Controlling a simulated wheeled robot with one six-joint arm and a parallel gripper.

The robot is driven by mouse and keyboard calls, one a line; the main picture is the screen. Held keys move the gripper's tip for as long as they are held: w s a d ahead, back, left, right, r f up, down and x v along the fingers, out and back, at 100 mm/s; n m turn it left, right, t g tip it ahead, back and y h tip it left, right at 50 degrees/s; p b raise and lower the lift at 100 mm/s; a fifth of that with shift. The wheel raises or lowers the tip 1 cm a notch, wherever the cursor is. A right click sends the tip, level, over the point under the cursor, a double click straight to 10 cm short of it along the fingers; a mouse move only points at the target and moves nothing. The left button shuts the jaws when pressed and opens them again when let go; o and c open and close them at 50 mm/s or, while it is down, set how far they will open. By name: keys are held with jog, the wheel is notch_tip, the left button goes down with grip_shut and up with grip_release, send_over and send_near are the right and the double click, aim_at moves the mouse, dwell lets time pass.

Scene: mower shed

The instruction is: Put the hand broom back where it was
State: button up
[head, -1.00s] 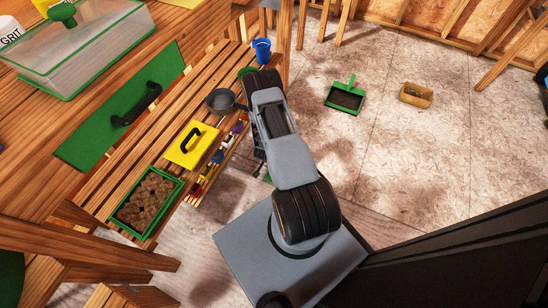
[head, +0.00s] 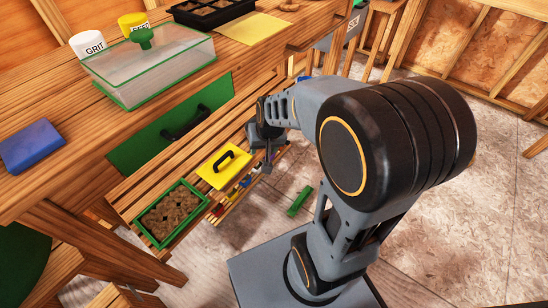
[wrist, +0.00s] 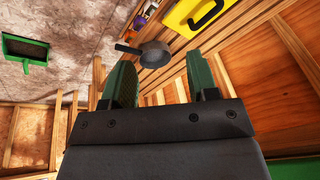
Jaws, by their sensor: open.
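A small, long green thing (head: 300,201) lies on the floor beside the slatted shelf in the head view. It may be the hand broom, but it is too small to be sure. My gripper (head: 267,165) is above the front edge of the shelf, up and left of that green thing. In the wrist view my gripper (wrist: 160,85) has its two green fingers apart, with nothing between them.
A grey pan (wrist: 156,56) shows in the wrist view. The workbench (head: 80,105) above carries a clear green-rimmed box (head: 150,75). The floor is mostly clear.

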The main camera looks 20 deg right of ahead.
jog(key=s+a+r+n, duration=0.1)
jog(key=s+r+n, duration=0.1)
jog(key=s+r, duration=0.4)
jog(key=s, duration=0.4)
jog(key=shift+r+n+g+h, duration=0.2)
jog(key=shift+n+g+h, duration=0.1)
jog(key=shift+g+h, duration=0.1)
jog(key=shift+w, duration=0.1)
